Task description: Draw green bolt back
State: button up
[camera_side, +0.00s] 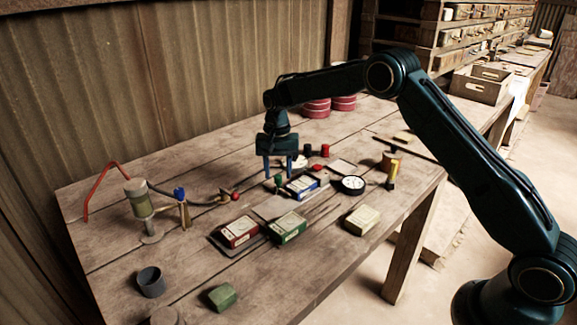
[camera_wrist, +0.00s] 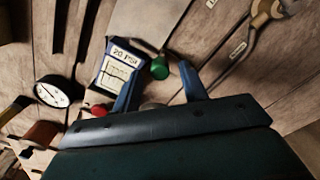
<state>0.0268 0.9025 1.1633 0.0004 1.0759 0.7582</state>
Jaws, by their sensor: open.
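The green bolt shows as a small round green knob (camera_side: 278,179) beside a blue block in the side view. In the wrist view the green knob (camera_wrist: 160,68) lies between the two finger tips. My gripper (camera_side: 278,174) points down over it, fingers apart on either side of the knob. In the wrist view my gripper (camera_wrist: 159,72) is open, and I cannot tell whether either finger touches the knob. The blue block (camera_side: 301,187) has a pale label reading 20 PSI in the wrist view (camera_wrist: 122,64). The bolt's shaft is not clear in either view.
A round dial gauge (camera_side: 352,184) and a red knob (camera_side: 317,168) are close by on the right. A red block (camera_side: 239,232) and a green block (camera_side: 288,227) stand in front. A clamp-like tool (camera_side: 184,206) is to the left.

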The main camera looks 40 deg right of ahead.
jog(key=shift+f, duration=0.6)
jog(key=shift+c, duration=0.4)
grip_shut()
jog(key=shift+w, duration=2.2)
jog(key=shift+w+r, duration=0.1)
jog(key=shift+o, duration=0.4)
grip_release()
